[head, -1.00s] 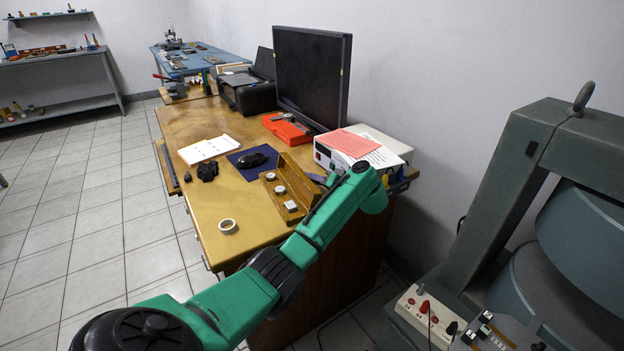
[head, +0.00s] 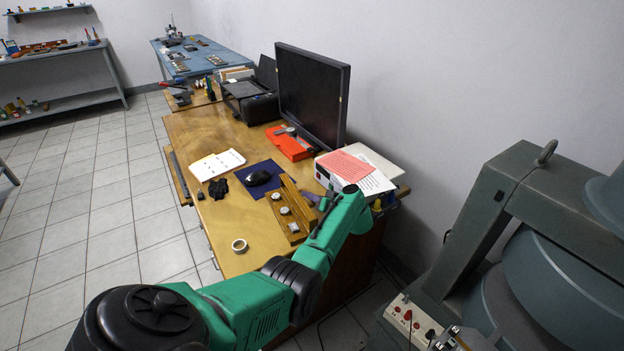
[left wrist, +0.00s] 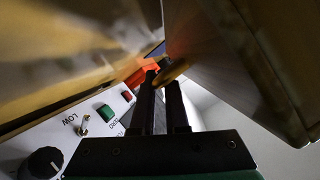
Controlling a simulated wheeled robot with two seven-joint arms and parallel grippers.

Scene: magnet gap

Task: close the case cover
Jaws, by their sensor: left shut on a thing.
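The long wooden case (head: 292,224) lies on the desk with several round metal pieces in it. Its cover (head: 298,201) stands raised along the case's right side, so the case is open. My left gripper is at the cover's right side, mostly hidden by my green arm in the head view. In the left wrist view, my left gripper (left wrist: 163,84) is shut on a small brownish part at the edge of a large wooden panel (left wrist: 235,55), which looks like the cover. My right gripper is not in view.
A white instrument box (head: 378,163) with papers stands right behind the case; its switches (left wrist: 84,122) are close to the gripper. A dark mouse (head: 258,178) on a blue mat, a tape roll (head: 239,245) and a monitor (head: 311,95) are also on the desk (head: 215,225).

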